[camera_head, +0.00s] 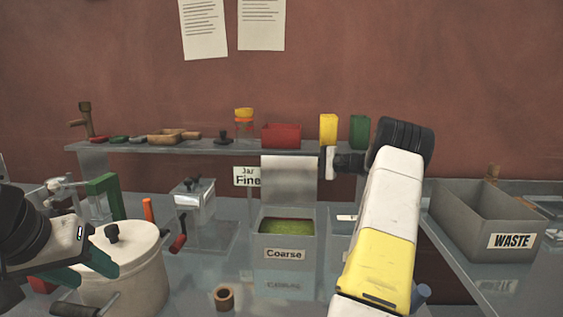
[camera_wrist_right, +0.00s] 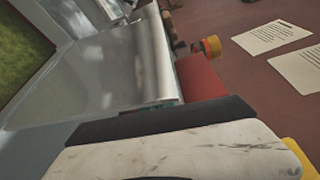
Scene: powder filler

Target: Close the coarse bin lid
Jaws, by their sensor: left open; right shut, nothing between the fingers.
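The coarse bin (camera_head: 264,246) is a grey box labelled "Coarse" with green contents (camera_head: 285,226). Its pale lid (camera_head: 290,178) stands raised at the back of the bin, so the bin is open. My right gripper (camera_head: 327,163) is shut and empty at the lid's upper right edge; I cannot tell whether it touches. In the right wrist view, the grey lid (camera_wrist_right: 110,78) lies just past the gripper, with the green contents at upper left. My left gripper (camera_head: 106,289) is open at lower left, in front of the white lidded pot (camera_head: 140,268).
A shelf (camera_head: 220,147) behind the bin carries a red box (camera_head: 281,135), yellow and green blocks and small tools. A "Fine" label (camera_head: 247,177) stands left of the lid. A waste bin (camera_head: 511,240) is at right. A brown ring (camera_head: 224,298) lies in front.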

